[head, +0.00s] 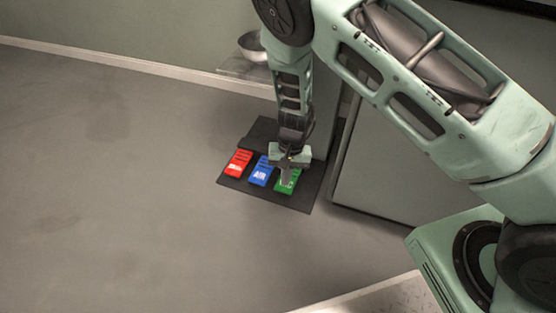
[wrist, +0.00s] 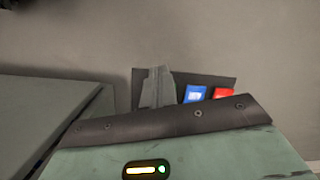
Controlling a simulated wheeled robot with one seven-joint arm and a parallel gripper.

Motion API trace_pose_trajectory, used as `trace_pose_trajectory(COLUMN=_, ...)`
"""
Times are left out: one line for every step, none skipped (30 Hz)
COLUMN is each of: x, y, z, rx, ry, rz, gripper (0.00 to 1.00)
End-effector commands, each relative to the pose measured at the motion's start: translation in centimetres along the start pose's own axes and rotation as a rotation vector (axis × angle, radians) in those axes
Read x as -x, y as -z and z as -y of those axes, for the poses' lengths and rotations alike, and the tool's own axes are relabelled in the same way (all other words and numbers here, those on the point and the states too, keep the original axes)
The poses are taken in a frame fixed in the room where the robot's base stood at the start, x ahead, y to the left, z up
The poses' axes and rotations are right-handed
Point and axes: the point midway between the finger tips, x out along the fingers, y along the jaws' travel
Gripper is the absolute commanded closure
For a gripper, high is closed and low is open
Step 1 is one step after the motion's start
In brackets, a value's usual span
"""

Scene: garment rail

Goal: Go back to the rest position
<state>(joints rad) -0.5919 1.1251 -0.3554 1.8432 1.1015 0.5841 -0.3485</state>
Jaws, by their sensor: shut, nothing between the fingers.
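My gripper (head: 287,178) points down in the head view, in front of the green pedal (head: 291,185), partly covering it. Its fingers are together with nothing between them. In the wrist view the closed fingers (wrist: 157,86) stand left of the blue pedal. The green pedal does not show there, and I cannot tell whether the fingertips touch it.
A dark base plate (head: 235,184) on the floor bears a red pedal (head: 238,163), a blue pedal (head: 261,173) and the green one. A grey cabinet (head: 385,165) stands close on the right. A metal bowl (head: 252,46) sits behind. Floor at left is clear.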

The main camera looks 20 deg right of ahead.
Motion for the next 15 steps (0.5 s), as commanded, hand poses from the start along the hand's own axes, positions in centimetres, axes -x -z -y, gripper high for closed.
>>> trace_pose_trajectory(x=0.0, y=0.0, z=0.0, rx=0.0, ry=0.0, rz=0.0, gripper=1.0)
trace_pose_trajectory(x=0.0, y=0.0, z=0.0, rx=0.0, ry=0.0, rz=0.0, gripper=1.0)
trace_pose_trajectory(x=0.0, y=0.0, z=0.0, rx=0.0, ry=0.0, rz=0.0, gripper=1.0)
trace_pose_trajectory(x=0.0, y=0.0, z=0.0, rx=0.0, ry=0.0, rz=0.0, gripper=1.0)
trace_pose_trajectory(x=0.0, y=0.0, z=0.0, rx=0.0, ry=0.0, rz=0.0, gripper=1.0)
trace_pose_trajectory(x=0.0, y=0.0, z=0.0, rx=0.0, ry=0.0, rz=0.0, gripper=1.0)
trace_pose_trajectory(x=0.2, y=-0.1, z=0.1, rx=0.002, ry=0.003, rz=0.001, gripper=1.0)
trace_pose_trajectory(x=0.6, y=-0.4, z=0.5, rx=0.007, ry=0.009, rz=0.005, gripper=1.0)
trace_pose_trajectory(x=1.3, y=-0.9, z=0.9, rx=0.016, ry=0.018, rz=0.011, gripper=1.0)
trace_pose_trajectory(x=2.0, y=-1.4, z=1.3, rx=0.027, ry=0.026, rz=0.018, gripper=1.0)
trace_pose_trajectory(x=2.8, y=-2.1, z=1.8, rx=0.039, ry=0.036, rz=0.026, gripper=1.0)
trace_pose_trajectory(x=4.0, y=-3.2, z=2.5, rx=0.06, ry=0.05, rz=0.038, gripper=1.0)
trace_pose_trajectory(x=5.1, y=-4.0, z=3.1, rx=0.079, ry=0.061, rz=0.047, gripper=1.0)
trace_pose_trajectory(x=6.2, y=-5.0, z=3.6, rx=0.101, ry=0.072, rz=0.058, gripper=1.0)
trace_pose_trajectory(x=7.8, y=-6.5, z=4.2, rx=0.134, ry=0.085, rz=0.07, gripper=1.0)
